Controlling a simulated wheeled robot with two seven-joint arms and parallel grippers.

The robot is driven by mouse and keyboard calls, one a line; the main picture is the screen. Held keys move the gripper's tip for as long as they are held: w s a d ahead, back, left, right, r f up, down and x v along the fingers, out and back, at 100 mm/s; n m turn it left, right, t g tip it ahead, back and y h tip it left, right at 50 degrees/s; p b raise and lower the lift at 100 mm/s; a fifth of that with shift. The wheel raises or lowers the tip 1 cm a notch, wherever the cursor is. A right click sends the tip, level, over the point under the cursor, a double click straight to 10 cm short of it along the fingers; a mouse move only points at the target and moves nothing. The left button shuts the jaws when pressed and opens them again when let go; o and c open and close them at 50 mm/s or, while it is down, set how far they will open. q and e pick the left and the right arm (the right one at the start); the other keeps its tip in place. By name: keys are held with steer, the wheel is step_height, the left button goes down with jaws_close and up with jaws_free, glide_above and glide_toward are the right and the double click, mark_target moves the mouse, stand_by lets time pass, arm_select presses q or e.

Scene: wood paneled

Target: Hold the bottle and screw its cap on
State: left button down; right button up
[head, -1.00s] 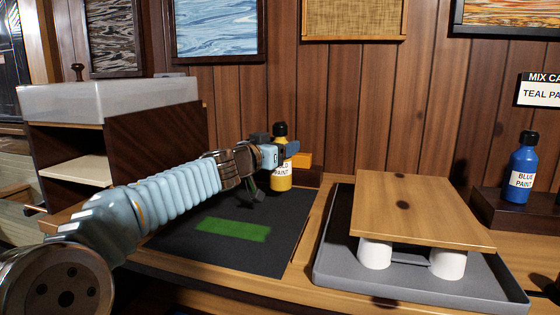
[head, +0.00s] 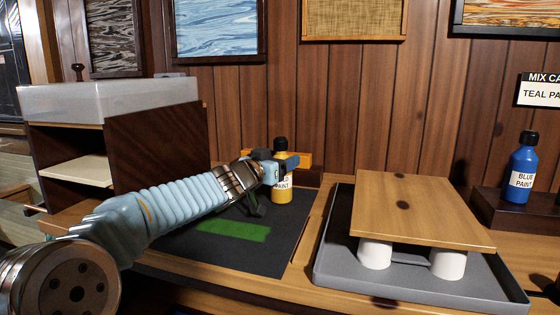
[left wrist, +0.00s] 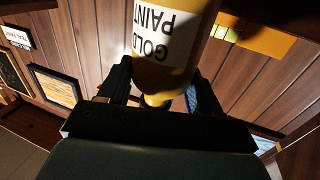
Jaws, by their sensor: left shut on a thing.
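A gold paint bottle (head: 282,193) with a black cap (head: 281,145) stands upright behind the dark mat's green patch. My left gripper (head: 268,168) is shut on it from the left, high on its body near the shoulder. In the left wrist view the yellow bottle (left wrist: 168,62) fills the upper middle, its label upside down, with a finger on each side. The cap is hidden there by the gripper. I cannot tell whether the bottle's base touches the surface. A blue paint bottle (head: 522,170) with a black cap stands on a dark ledge at the right.
The dark mat (head: 200,245) has a green patch (head: 233,231) and is mostly clear. An orange block (head: 304,160) is behind the bottle. A grey tray (head: 340,270) with a wooden board (head: 430,215) on white supports stands right. A shelf unit (head: 160,140) stands left.

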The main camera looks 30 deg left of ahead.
arm_select(q)
steer(key=shift+c, duration=1)
jaws_free()
steer(key=shift+f, duration=0.1)
steer(key=shift+r, duration=0.25)
steer(key=s, duration=1.2)
steer(key=shift+a+f, duration=0.15)
steer(key=shift+a, duration=0.1)
steer(key=shift+s, duration=0.1)
